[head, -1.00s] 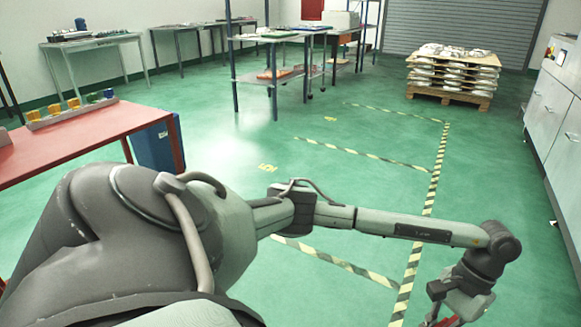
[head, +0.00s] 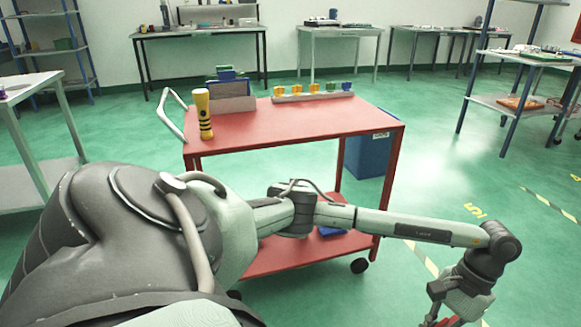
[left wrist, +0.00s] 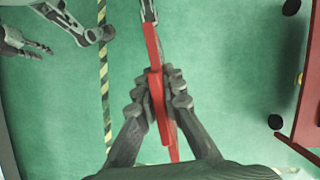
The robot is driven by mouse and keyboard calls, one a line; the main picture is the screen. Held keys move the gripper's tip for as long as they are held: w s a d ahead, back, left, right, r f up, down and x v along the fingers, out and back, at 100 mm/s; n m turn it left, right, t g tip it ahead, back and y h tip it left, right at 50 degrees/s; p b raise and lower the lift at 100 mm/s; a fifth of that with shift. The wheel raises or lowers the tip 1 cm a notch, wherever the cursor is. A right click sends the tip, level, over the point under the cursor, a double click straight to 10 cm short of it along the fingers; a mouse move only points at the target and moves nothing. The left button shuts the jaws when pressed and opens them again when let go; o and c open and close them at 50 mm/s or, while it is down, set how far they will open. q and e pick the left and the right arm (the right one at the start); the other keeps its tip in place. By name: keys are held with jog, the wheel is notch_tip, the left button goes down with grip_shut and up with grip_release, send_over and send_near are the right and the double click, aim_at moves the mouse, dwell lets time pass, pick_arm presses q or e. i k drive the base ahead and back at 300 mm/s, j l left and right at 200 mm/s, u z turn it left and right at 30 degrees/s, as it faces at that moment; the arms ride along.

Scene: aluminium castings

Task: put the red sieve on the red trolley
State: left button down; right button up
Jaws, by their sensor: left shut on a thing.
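The red trolley (head: 262,122) stands in front of me in the head view, beyond my left arm, which hides part of its lower shelf. My left gripper (head: 455,310) is low at the right edge of that view, off to the right of the trolley. In the left wrist view my left gripper (left wrist: 158,92) is shut on the red sieve (left wrist: 156,82), seen edge-on as a narrow red strip over the floor. The trolley's edge and castors (left wrist: 308,110) show at the right there. Part of my right gripper (left wrist: 28,45) shows at top left, its opening unclear.
A yellow-black torch (head: 203,113), a grey bin (head: 232,104) and a rack of coloured pieces (head: 312,96) stand along the trolley's left and back. Its front middle is clear. A blue bin (head: 369,156) is behind it; a grey table (head: 30,88) is left.

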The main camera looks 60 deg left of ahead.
aim_at(288, 126)
jog(key=i+j+u, duration=0.65)
jog(key=u, duration=0.3)
jog(key=i, duration=0.3)
